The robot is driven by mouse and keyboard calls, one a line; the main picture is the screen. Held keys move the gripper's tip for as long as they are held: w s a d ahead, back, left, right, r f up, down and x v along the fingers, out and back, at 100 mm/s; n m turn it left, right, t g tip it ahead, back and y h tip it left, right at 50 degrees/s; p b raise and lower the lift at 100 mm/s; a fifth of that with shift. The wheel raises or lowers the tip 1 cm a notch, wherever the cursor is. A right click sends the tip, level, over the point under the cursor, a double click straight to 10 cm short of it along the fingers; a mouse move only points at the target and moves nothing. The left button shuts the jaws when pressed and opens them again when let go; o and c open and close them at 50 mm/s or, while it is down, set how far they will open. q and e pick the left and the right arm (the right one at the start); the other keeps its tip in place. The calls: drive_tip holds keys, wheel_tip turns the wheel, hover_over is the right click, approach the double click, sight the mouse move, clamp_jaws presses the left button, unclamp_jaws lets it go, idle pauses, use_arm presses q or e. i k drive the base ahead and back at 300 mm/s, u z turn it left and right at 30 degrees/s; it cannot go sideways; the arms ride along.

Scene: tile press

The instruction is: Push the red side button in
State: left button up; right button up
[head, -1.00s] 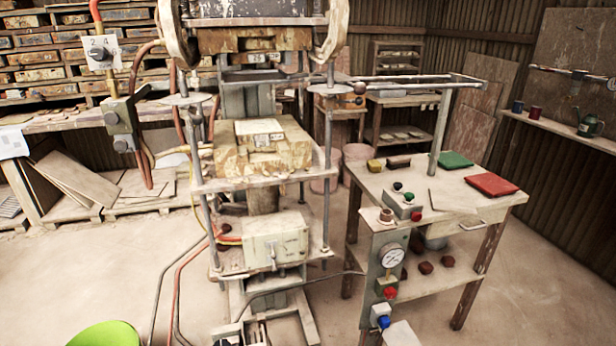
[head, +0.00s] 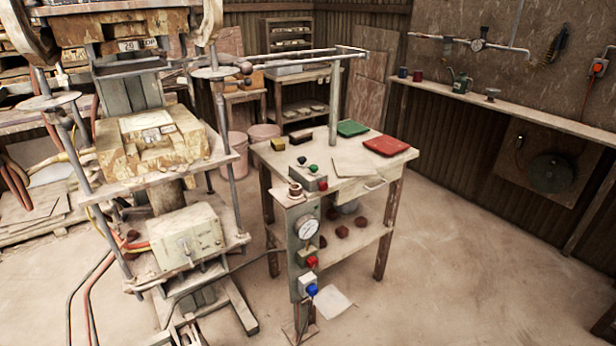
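A red button (head: 312,262) sits on a small box on the grey upright panel at the near left side of the worktable (head: 340,180), below a round white gauge (head: 307,227). A blue button (head: 312,290) is on a white box below it. I cannot tell from the picture which red one the task names. Neither of my grippers is in view.
The large press (head: 150,150) stands at the left, with hoses on the floor. A green tray (head: 352,128) and a red tray (head: 387,146) lie on the worktable. The floor (head: 450,270) at the right is clear.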

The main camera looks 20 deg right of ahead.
sight(323, 186)
drive_tip(key=z, duration=0.5)
drive_tip(key=k, duration=0.55)
drive_tip(key=z, duration=0.75)
drive_tip(key=i, duration=0.95)
drive_tip(key=u, duration=1.1)
drive_tip(key=i, duration=0.5)
drive_tip(key=u, duration=0.45)
